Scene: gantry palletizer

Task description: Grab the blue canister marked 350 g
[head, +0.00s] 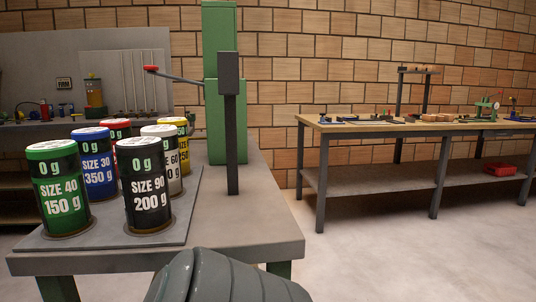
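The blue canister (96,177) is marked "SIZE 30" and "350 g" and has a white lid with a blue rim. It stands upright on a grey plate (190,207) on the left table, in the row behind the front canisters. The green canister (62,190) in front of it partly covers its lower left side. The black canister (147,188) marked 200 g stands to its front right, and a red canister (116,127) is behind it. Neither gripper's fingers show in the head view.
A white canister (164,149) and a yellow one (184,152) stand right of the blue one. A dark post (231,140) and green column (218,40) rise from the grey table (262,221). A wooden workbench (400,125) is at right, with open floor before it.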

